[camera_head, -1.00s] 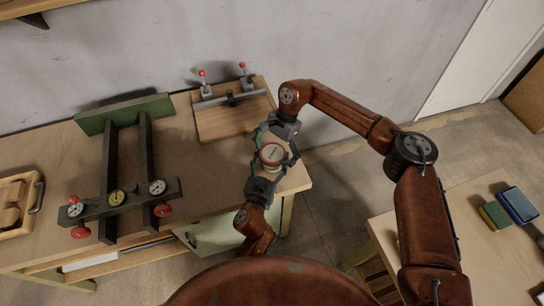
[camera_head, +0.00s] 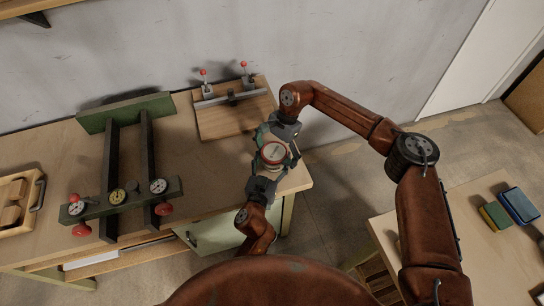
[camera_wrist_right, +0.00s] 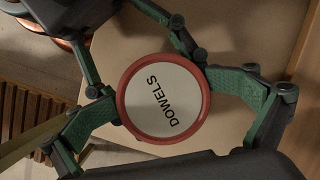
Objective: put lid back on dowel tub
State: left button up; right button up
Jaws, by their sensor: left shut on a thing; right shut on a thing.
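The round lid (camera_head: 274,152), with a red rim and a white face, is between my two grippers at the right end of the bench. The right wrist view shows the lid (camera_wrist_right: 163,97) face-on, with the word DOWELS on it. My right gripper (camera_head: 273,143), its arm coming in from the right, is shut on the lid's edge. My left gripper (camera_head: 272,167) reaches in from below, shut at the same spot, apparently around the tub. The lid and the fingers mostly hide the tub, so I cannot tell whether lid and tub touch.
A wooden board with red-knobbed clamps (camera_head: 232,108) lies just behind on the bench. A dark green press frame (camera_head: 128,165) with dials stands to the left, and a wooden tray (camera_head: 38,200) is at the far left. A second table (camera_head: 465,215) holds blue and green blocks.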

pick_arm(q)
jog(key=shift+s+r, duration=0.1)
jog(key=shift+r, duration=0.25)
pick_arm(e)
jog(key=shift+d+f, duration=0.2)
jog(key=shift+f, duration=1)
jog(key=shift+c, duration=0.3)
jog(key=o, duration=0.6)
jog(key=shift+o, duration=0.2)
jog(key=shift+r, duration=0.1)
pick_arm(q)
jog(key=shift+o, duration=0.2)
jog(key=shift+f, duration=0.15)
pick_arm(e)
jog(key=v, duration=0.3)
jog(key=shift+w+d+r, duration=0.15)
jog(key=shift+w+r, duration=0.05)
jog(key=shift+r, duration=0.4)
jog(key=shift+s+r, duration=0.1)
pick_arm(q)
jog(key=shift+c, duration=0.2)
pick_arm(e)
jog(key=c, duration=0.8)
pick_arm(q)
jog(key=shift+d, duration=0.1)
pick_arm(e)
jog(key=shift+a, duration=0.25)
